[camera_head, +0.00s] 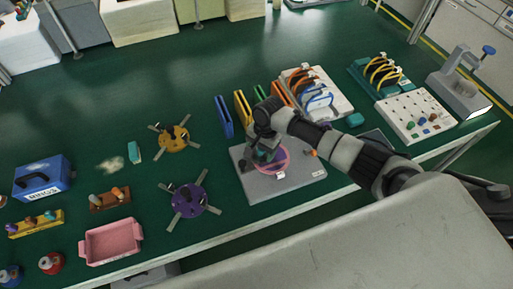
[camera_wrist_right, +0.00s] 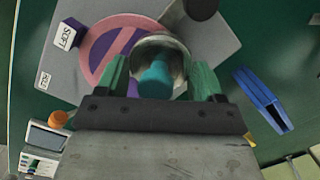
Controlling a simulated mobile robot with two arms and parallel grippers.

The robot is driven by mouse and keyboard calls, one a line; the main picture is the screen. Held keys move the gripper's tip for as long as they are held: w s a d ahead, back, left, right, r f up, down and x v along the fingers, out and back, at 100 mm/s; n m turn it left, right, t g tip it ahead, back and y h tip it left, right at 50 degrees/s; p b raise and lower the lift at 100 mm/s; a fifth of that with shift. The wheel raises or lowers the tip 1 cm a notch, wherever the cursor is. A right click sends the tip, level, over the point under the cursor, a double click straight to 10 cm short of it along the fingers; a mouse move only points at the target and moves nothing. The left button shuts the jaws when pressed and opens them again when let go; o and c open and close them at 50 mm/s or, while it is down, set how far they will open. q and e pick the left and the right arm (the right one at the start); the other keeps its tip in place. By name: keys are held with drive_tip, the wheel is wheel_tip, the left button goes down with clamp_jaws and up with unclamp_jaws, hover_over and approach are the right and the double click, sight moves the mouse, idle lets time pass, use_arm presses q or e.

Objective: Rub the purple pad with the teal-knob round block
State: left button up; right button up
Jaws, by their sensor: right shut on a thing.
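A round pad (camera_wrist_right: 108,38) in pink and purple lies on a grey plate (camera_head: 305,177); its pink edge (camera_head: 286,158) shows in the head view. My right gripper (camera_head: 264,150) is over the plate and hides part of the pad. In the right wrist view its green fingers (camera_wrist_right: 160,85) are shut on the round block, a metallic disc with a teal knob (camera_wrist_right: 155,78). The block overlaps the pad's edge there; I cannot tell whether it touches. A purple tab labelled SOFT (camera_wrist_right: 70,34) is beside the pad. My left gripper is out of view.
A purple disc with silver arms (camera_head: 187,199) and an orange one (camera_head: 174,138) stand left of the plate. Blue (camera_head: 223,117) and yellow (camera_head: 242,108) upright frames are behind it. A pink tray (camera_head: 110,242) is at the front left.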

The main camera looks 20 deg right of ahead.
drive_tip(key=shift+s+d+f+p, duration=0.3)
drive_tip(key=shift+s+d+f, duration=0.2)
drive_tip(key=shift+d, duration=0.1)
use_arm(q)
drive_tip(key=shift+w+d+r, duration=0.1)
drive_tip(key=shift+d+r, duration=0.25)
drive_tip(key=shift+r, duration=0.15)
use_arm(e)
drive_tip(key=shift+a+f, duration=0.1)
drive_tip(key=shift+a, duration=0.15)
drive_tip(key=shift+s+a+r+p, duration=0.1)
drive_tip(key=shift+s+a+p, duration=0.15)
drive_tip(key=shift+a, duration=0.4)
drive_tip(key=shift+s+a+r+p, duration=0.1)
drive_tip(key=shift+a+p, duration=0.1)
drive_tip(key=shift+a, duration=0.4)
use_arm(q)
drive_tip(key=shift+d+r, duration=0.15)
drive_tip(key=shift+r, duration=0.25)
use_arm(e)
drive_tip(key=shift+a, duration=0.2)
drive_tip(key=shift+a, duration=0.1)
